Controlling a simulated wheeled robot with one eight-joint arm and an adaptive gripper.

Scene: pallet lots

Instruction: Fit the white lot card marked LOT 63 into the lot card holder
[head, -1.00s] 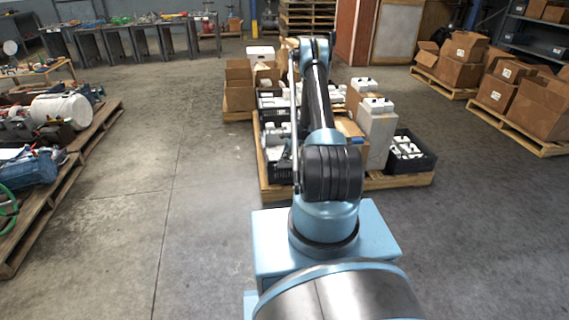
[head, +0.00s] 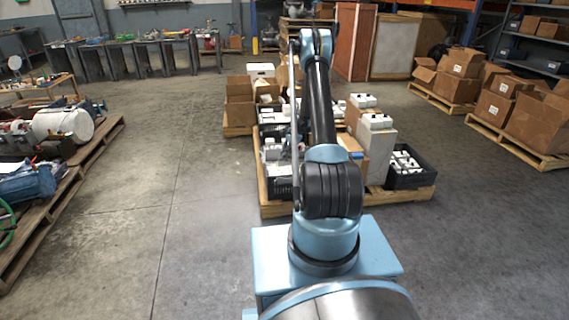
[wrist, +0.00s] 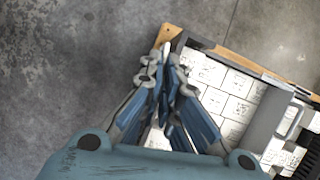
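In the wrist view my gripper (wrist: 165,70) has its fingers drawn together. A thin white piece (wrist: 166,46) sticks out between the fingertips, seen almost edge-on; it looks like the lot card, but no lettering shows. The gripper is over the corner of a pallet (wrist: 168,34), beside a dark crate (wrist: 276,112) of white, marked boxes. In the head view my arm hides the gripper. I cannot make out the lot card holder in either view.
In the head view the pallet (head: 280,209) ahead carries crates, cartons and white containers; a black crate (head: 408,178) stands at its right. Another loaded pallet (head: 95,165) is at the left, and cartons (head: 535,117) stand on pallets at the right. The floor between is clear.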

